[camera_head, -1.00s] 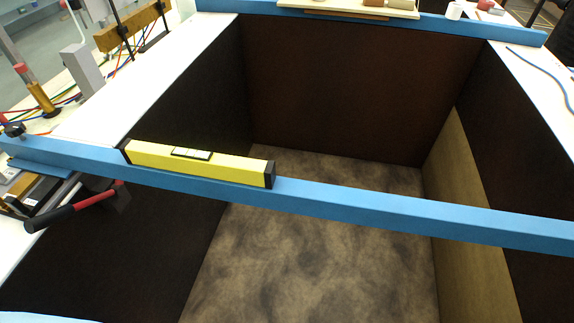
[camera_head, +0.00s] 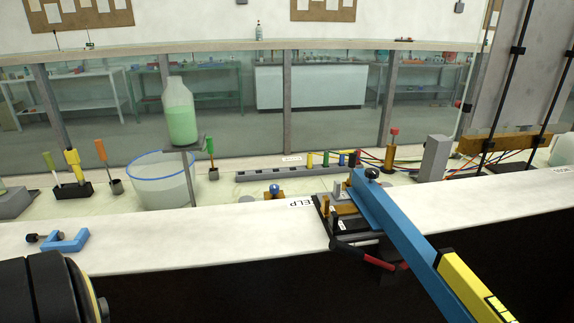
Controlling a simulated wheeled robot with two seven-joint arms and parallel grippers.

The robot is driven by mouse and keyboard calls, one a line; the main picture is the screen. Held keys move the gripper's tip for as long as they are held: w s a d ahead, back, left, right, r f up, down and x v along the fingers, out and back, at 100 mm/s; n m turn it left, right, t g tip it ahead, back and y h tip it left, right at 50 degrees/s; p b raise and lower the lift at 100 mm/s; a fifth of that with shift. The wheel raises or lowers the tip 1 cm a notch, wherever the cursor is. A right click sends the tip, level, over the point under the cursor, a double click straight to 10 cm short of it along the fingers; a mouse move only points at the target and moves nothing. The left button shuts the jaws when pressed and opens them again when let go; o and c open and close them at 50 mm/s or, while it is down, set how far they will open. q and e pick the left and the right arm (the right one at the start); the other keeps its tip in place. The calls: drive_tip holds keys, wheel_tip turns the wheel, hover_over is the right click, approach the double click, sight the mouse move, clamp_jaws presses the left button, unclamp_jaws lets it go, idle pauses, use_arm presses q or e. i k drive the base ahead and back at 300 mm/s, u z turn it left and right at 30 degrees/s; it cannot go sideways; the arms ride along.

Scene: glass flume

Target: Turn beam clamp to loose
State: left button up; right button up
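The blue beam (camera_head: 405,225) runs from the flume's near wall top toward the lower right. Its end rests by a dark clamp block (camera_head: 345,222) on the white ledge. A black knob (camera_head: 373,174) stands on the beam's end. A lever with a black grip and red section (camera_head: 388,262) sticks out below the block, along the dark wall. I cannot tell which of the knob and lever is the beam clamp's handle, or its setting. A yellow level (camera_head: 470,285) lies on the beam. Neither gripper is in view; a black rounded part, probably of my arm, fills the lower left corner.
A blue C-shaped clamp (camera_head: 66,240) lies on the white ledge (camera_head: 200,240) at left. Behind stand a bucket (camera_head: 163,182), a green bottle (camera_head: 179,110), a grey rail (camera_head: 290,173) and a grey block (camera_head: 435,158). The ledge between the C-shaped clamp and beam is mostly clear.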

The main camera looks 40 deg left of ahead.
sight(371, 173)
drive_tip(key=u, duration=0.85)
